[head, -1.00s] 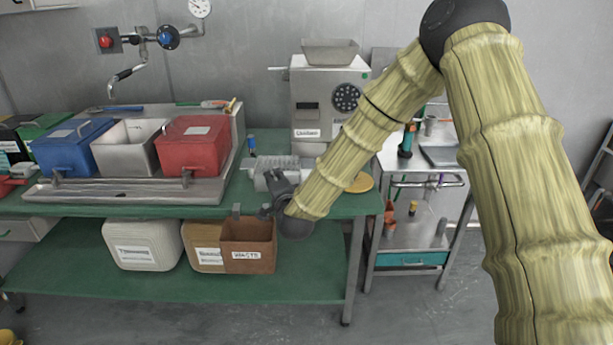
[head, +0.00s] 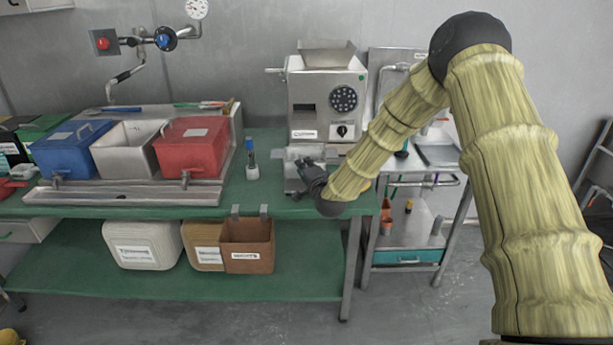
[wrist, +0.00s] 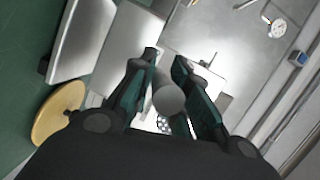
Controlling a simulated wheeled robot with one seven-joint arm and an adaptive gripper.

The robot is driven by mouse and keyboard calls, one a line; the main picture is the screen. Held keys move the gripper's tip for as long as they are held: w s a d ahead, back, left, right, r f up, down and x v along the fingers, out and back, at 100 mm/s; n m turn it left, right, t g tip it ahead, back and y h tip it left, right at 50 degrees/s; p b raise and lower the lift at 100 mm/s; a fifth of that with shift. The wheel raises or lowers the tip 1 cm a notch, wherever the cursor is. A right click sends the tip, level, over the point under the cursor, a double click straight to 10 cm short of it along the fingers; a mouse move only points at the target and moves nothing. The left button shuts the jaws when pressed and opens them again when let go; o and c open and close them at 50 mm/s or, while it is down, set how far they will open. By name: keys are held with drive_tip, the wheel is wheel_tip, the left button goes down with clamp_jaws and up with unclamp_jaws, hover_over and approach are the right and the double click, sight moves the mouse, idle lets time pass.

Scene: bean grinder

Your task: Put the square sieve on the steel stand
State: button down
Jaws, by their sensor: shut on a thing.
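My gripper (head: 306,165) is in front of the grinder, above the green bench. In the wrist view, its two fingers (wrist: 170,78) are closed around a round grey handle end (wrist: 168,100). The square sieve (head: 297,152) shows in the head view as a pale, thin shape at the fingertips, held above the bench. The steel stand (head: 292,186) appears as a low grey block on the bench just under and left of my gripper. My gripper partly hides it, and I cannot tell whether the sieve touches it.
The steel grinder (head: 316,108) stands behind my gripper. A blue-topped bottle (head: 251,160) stands to the left, near the red bin (head: 190,150). A round wooden disc (wrist: 58,112) lies at the left in the wrist view. A steel cart (head: 415,180) stands right of the bench.

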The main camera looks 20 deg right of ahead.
wheel_tip(320, 180, down, 4)
drive_tip(key=shift+d+r+p, duration=0.1)
drive_tip(key=shift+r+p, duration=0.15)
drive_tip(key=shift+p, duration=0.25)
drive_tip(key=c, duration=1.4)
unclamp_jaws()
drive_tip(key=shift+o, duration=0.2)
drive_tip(key=shift+s, duration=0.1)
